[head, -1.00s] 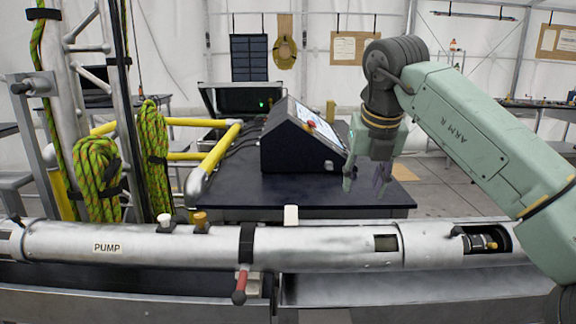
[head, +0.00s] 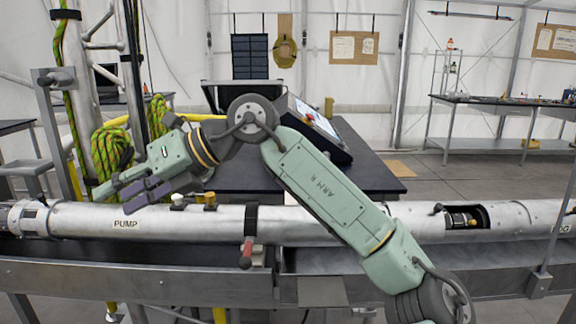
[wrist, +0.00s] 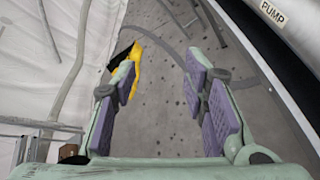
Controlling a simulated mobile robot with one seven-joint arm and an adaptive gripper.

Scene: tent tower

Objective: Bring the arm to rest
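My gripper (head: 112,197) is at the left in the head view, above the pump tube (head: 300,223) near its PUMP label and pointing left. In the wrist view my gripper (wrist: 166,95) has its two fingers spread wide, with purple pads facing each other. Nothing is between the pads; the floor shows through the gap. A small yellow and black thing shows behind the left finger in the wrist view. My arm crosses the middle of the head view, bent at the elbow.
Coiled green ropes (head: 112,150) hang on the frame at the left, close behind my gripper. A dark table (head: 385,178) with a slanted console (head: 318,130) stands behind the tube. A red-handled clamp (head: 246,252) sits on the tube. Open floor lies at the back right.

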